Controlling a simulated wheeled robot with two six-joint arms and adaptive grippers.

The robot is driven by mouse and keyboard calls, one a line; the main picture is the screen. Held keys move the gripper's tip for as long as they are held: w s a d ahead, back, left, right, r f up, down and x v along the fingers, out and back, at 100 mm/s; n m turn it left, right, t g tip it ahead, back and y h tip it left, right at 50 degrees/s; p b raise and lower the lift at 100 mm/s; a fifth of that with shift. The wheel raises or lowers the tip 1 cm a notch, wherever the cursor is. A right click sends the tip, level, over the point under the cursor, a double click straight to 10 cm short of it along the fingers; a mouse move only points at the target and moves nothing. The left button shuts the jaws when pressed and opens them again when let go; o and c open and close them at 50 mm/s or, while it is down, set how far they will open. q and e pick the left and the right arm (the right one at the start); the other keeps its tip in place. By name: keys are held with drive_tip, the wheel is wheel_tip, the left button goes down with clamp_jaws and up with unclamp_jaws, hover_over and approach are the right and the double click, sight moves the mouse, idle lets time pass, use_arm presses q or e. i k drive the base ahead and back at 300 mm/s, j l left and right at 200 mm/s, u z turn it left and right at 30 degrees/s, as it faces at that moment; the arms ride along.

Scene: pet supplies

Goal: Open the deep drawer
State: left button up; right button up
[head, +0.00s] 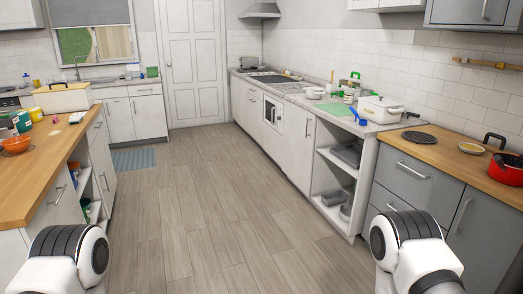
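A grey cabinet on the right has an upper drawer (432,188) with a bar handle, shut. Below it is another grey drawer front (381,196), also shut and partly hidden by my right arm. The frame does not show which drawer is the deep one. The left island also has a white drawer front (66,208) with a handle, shut. Only white and black links of my two arms show at the bottom left and bottom right. Neither gripper is in view.
The wooden floor (205,220) between the counters is clear. An open shelf (322,187) with dishes adjoins the grey cabinet. A red pot (507,172) and a dark round mat (419,137) lie on the wooden worktop (450,156). A blue mat (133,160) lies farther back.

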sight(426, 187)
drive_tip(key=i+j, duration=0.15)
drive_tip(key=i, duration=0.55)
drive_tip(key=i+j, duration=0.1)
drive_tip(key=i, duration=0.65)
drive_tip(key=i+l+z, duration=0.2)
drive_tip(key=i+z, duration=0.15)
drive_tip(key=z, duration=0.15)
drive_tip(key=i+l+z, duration=0.1)
drive_tip(key=i+z, duration=0.25)
drive_tip(key=z, duration=0.15)
drive_tip(key=i+z, duration=0.5)
drive_tip(key=i+j+z, duration=0.25)
drive_tip(key=z, duration=0.25)
